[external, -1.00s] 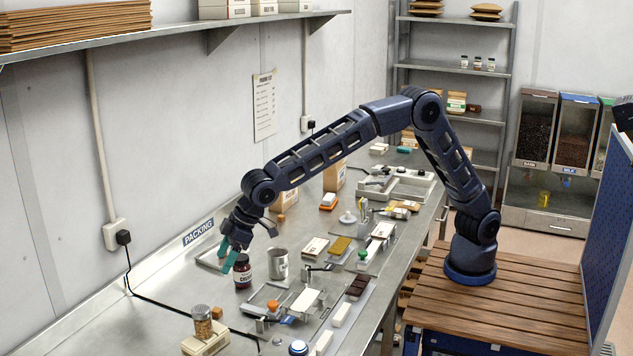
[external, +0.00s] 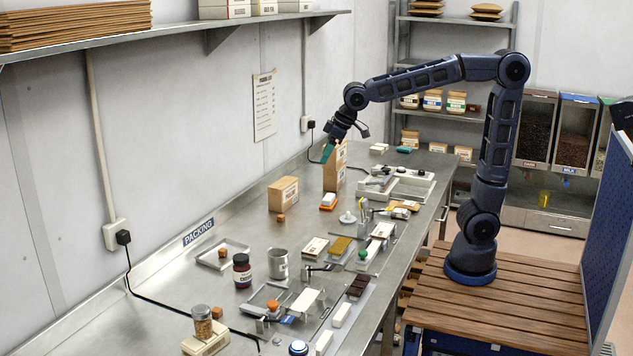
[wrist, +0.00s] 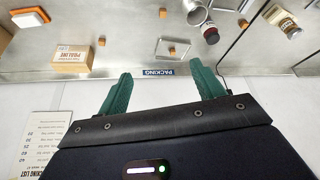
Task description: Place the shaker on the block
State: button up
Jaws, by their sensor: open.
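The shaker (external: 202,323), a clear jar with tan contents and a metallic cap, stands upright on the cream block (external: 207,345) at the near left of the bench. In the wrist view the shaker (wrist: 290,27) and the block (wrist: 271,13) show at the upper right. My gripper (external: 327,153) is raised over the far part of the bench by a tall paper bag, far from the shaker. In the wrist view its green fingers (wrist: 160,75) are apart with nothing between them.
A dark red-brown jar (external: 242,272), a metal cup (external: 278,264) and a shallow tray (external: 223,255) stand mid-bench. A carton (external: 284,194) and the tall paper bag (external: 334,175) are farther back. A small brown cube (external: 217,312) lies beside the shaker. The bench's near-left surface is mostly clear.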

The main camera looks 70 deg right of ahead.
jog(key=s+d+f+m+h, duration=0.1)
jog(key=s+d+f+m, duration=0.1)
jog(key=s+d, duration=0.8)
jog(key=s+d+f+m, duration=0.1)
jog(key=s+d+f, duration=0.4)
jog(key=s+d, duration=0.5)
jog(key=s, duration=0.5)
jog(key=shift+s+f+m+h, duration=0.3)
jog(key=shift+s+m+h, duration=0.05)
jog(key=shift+m+h, duration=0.05)
